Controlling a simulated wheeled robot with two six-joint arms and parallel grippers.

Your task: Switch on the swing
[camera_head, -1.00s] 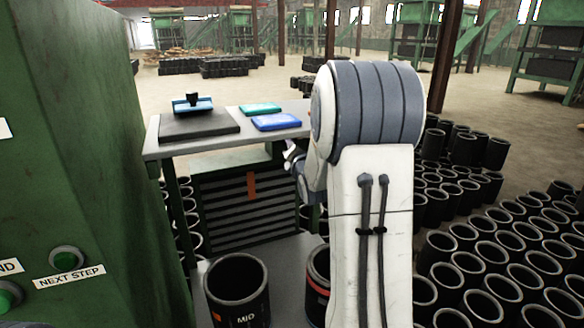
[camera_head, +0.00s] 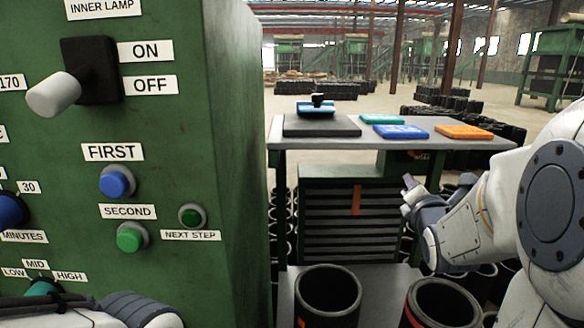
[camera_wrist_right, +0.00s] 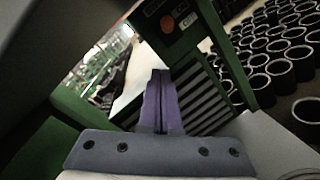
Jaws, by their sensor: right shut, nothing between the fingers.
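A green control panel (camera_head: 170,200) fills the left of the head view. I see no label reading "swing" on it. A white-tipped lever (camera_head: 70,85) sits under an INNER LAMP label, beside ON and OFF labels. Below are a blue FIRST button (camera_head: 117,181), a green SECOND button (camera_head: 131,236) and a dark green NEXT STEP button (camera_head: 191,215). A LOW/MID/HIGH knob (camera_head: 42,288) is partly hidden by my left arm, whose gripper is out of view. My right gripper (camera_head: 408,191) is right of the panel; its fingers are shut and empty in the right wrist view (camera_wrist_right: 160,98).
A grey table (camera_head: 400,143) behind the panel carries a dark plate (camera_head: 322,126), a blue-handled tool (camera_head: 317,108) and teal, blue and orange pads. Black sleeves (camera_head: 328,296) stand low in front of it. More sleeves crowd the floor in the right wrist view (camera_wrist_right: 270,85).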

